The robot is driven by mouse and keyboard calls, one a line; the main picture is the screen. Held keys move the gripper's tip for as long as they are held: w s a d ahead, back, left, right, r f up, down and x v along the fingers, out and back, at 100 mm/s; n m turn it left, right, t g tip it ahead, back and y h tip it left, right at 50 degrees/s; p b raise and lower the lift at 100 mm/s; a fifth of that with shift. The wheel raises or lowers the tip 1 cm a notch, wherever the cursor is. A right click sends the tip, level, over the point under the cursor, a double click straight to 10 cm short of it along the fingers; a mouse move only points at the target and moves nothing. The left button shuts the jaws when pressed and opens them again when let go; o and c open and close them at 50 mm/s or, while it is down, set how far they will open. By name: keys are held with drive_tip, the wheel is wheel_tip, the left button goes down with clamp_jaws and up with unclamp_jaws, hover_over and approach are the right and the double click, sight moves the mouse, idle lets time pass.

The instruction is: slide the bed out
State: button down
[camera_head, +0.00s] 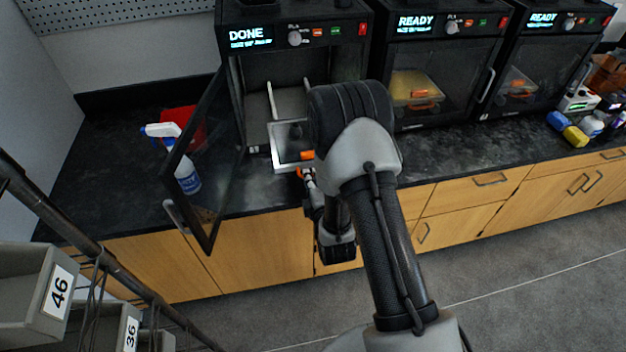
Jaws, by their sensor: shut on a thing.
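The left printer (232,62) shows DONE and its dark glass door (205,165) stands swung open to the left. Its bed (279,152) is a pale plate that reaches from inside the chamber to the front opening, with orange at its front edge. My gripper (305,173) is at that front edge and shut on the bed. My arm covers the bed's right part and most of the contact, so the exact hold is hidden.
Two shut printers showing READY (445,60) (540,62) stand to the right. A spray bottle (187,178) and a red bin (184,122) are behind the open door. A rack with numbered bins (35,300) is at lower left. The floor (500,310) is clear.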

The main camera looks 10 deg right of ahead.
drive_tip(key=shift+s+f, duration=0.15)
drive_tip(key=c, duration=1.7)
unclamp_jaws()
drive_tip(key=shift+s, duration=0.15)
drive_tip(key=v, duration=0.7)
drive_tip(key=shift+s+r, duration=0.2)
